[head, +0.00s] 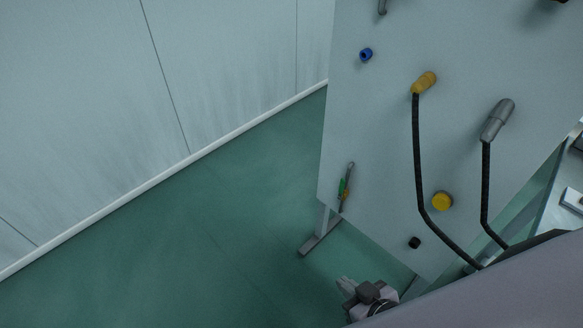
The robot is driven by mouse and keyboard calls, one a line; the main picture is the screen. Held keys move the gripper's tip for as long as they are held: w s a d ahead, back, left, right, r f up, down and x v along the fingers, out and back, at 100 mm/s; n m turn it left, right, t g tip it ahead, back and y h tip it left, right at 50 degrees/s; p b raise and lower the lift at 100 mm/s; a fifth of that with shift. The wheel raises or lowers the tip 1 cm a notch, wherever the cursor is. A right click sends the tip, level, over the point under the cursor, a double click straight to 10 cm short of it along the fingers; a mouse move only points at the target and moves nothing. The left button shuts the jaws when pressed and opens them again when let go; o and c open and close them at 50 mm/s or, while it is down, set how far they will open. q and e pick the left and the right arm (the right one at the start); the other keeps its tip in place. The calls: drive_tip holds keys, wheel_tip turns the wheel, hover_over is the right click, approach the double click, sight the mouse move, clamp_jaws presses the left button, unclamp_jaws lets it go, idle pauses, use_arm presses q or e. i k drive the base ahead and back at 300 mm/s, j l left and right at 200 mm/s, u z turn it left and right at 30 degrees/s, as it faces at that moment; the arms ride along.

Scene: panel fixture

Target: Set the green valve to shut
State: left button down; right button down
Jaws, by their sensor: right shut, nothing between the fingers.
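The green valve (343,186) is small, near the lower left edge of the pale upright panel (385,150). Its green part appears to lie roughly along a thin, slightly tilted grey pipe, with a small orange-brown spot beside it. It is too small to tell the lever's exact angle. My right gripper (346,285) is at the bottom centre, below the valve and apart from it. It is shut and empty. My left gripper is not in view.
The panel also carries a blue knob (366,55), a yellow plug (425,82) and a grey plug (497,119) with black cables, a yellow button (442,201) and a black knob (414,242). A panel foot (319,238) stands on the green floor. Open floor lies left.

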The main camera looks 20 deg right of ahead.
sight(343, 182)
drive_tip(key=i+j+u, duration=0.1)
drive_tip(key=i+u, duration=0.35)
drive_tip(key=i, duration=0.65)
drive_tip(key=i+j+z, duration=0.1)
drive_tip(key=i+z, duration=0.25)
drive_tip(key=i+j+z, duration=0.3)
drive_tip(key=i, duration=0.25)
drive_tip(key=i+j+z, duration=0.1)
drive_tip(key=z, duration=0.3)
drive_tip(key=i+j+z, duration=0.15)
drive_tip(key=z, duration=0.25)
drive_tip(key=i+j+z, duration=0.2)
drive_tip(key=z, duration=0.2)
drive_tip(key=i+j+z, duration=0.1)
drive_tip(key=j+z, duration=0.15)
drive_tip(key=z, duration=0.2)
drive_tip(key=j+z, duration=0.2)
drive_tip(key=z, duration=0.2)
drive_tip(key=j+z, duration=0.55)
drive_tip(key=j, duration=0.15)
